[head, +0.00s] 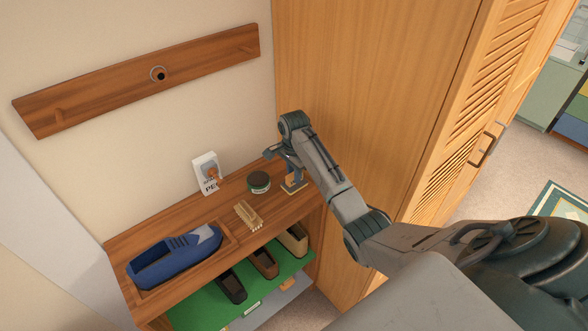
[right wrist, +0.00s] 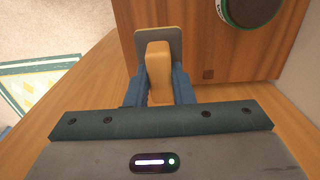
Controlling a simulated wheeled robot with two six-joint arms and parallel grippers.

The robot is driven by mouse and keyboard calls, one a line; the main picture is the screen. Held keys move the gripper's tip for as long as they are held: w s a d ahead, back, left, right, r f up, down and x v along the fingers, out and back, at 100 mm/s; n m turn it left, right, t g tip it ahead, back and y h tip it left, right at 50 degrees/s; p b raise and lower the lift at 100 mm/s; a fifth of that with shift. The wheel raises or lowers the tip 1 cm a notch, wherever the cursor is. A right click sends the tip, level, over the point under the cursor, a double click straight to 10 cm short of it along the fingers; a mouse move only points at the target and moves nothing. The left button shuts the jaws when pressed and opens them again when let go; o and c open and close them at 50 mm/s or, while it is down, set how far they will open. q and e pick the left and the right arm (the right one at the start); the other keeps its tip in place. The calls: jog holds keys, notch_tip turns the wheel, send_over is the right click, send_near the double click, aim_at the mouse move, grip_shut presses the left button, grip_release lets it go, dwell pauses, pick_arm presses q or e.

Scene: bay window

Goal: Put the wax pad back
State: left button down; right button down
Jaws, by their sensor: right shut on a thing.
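My right gripper (head: 293,174) is at the right end of the wooden shelf top (head: 224,212), pointing down. Its blue fingers are shut on the wax pad (head: 297,188), a small pad with a tan wooden handle. In the right wrist view the wax pad (right wrist: 159,60) shows its handle between the fingers (right wrist: 159,88) and a grey and yellow-edged base beyond. The pad is at or just above the shelf top near its right edge; I cannot tell whether it touches. My left gripper is not in view.
A dark round tin (head: 259,182), a brush (head: 248,215), a small card (head: 208,173) and a blue shoe in a tray (head: 236,240) occupy the shelf top. More shoes (head: 264,262) stand on the green shelf below. A tall louvred wooden cabinet (head: 375,90) rises close at right.

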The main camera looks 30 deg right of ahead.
aim_at(294, 186)
jog(key=shift+f+b, duration=0.75)
jog(key=shift+f, duration=2.45)
jog(key=shift+f, duration=0.25)
jog(key=c, duration=1.2)
grip_release()
jog(key=shift+o, duration=0.2)
